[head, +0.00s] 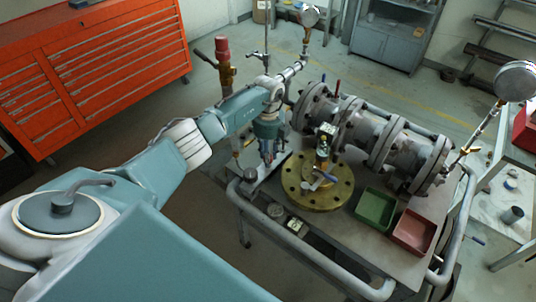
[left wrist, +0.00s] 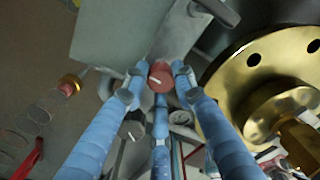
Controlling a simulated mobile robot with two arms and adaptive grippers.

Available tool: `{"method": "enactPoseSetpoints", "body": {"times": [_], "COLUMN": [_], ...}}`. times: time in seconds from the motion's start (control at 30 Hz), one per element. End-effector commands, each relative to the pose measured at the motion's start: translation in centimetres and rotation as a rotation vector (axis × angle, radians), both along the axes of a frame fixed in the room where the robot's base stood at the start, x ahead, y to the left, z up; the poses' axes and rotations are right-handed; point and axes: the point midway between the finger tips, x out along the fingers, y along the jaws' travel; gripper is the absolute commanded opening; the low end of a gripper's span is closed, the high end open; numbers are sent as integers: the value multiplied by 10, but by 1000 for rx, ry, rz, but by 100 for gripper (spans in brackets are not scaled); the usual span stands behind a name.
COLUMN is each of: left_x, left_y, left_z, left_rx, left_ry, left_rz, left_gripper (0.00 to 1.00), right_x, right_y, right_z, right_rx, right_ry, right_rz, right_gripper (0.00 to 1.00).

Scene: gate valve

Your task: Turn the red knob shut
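The red knob (left wrist: 161,76), with a white pointer line on its face, shows in the left wrist view between the fingertips of my left gripper (left wrist: 159,82). Two blue fingers stand on its left and right, and a third comes up from below. The fingertips are very close around the knob; I cannot tell whether they press on it. In the head view my left gripper (head: 267,150) points down at the near left end of the cart, and its fingers hide the knob. My right gripper is not in view.
A brass flange (head: 333,199) stands right of my gripper, with a grey flanged pipe (head: 360,130) behind it. A green tray (head: 376,209) and a red tray (head: 414,232) sit on the cart. The cart's tube rail (head: 300,243) runs along its front. An orange tool cabinet (head: 110,60) stands at the left.

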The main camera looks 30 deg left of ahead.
Motion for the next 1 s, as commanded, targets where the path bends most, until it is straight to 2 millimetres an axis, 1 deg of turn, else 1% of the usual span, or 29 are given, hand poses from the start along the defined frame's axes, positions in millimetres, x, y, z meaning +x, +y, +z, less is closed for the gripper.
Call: {"method": "enactPoseSetpoints", "body": {"times": [0.03,0.07,0.1,0.6,1.0], "left_x": [1,1,1,3,4], "left_y": [1,1,1,2,3], "left_z": [0,1,1,2,2], "left_rx": [2,2,3,4,6], "left_ry": [-5,-5,-5,-8,-12], "left_rz": [0,0,0,-8,-47], "left_gripper": [9,3,0,0,0], "right_x": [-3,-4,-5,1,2], "right_y": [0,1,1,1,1], "right_z": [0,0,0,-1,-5], "right_rx": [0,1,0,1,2], "right_ry": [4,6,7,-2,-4], "right_rz": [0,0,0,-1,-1], "right_gripper": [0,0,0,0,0]}}
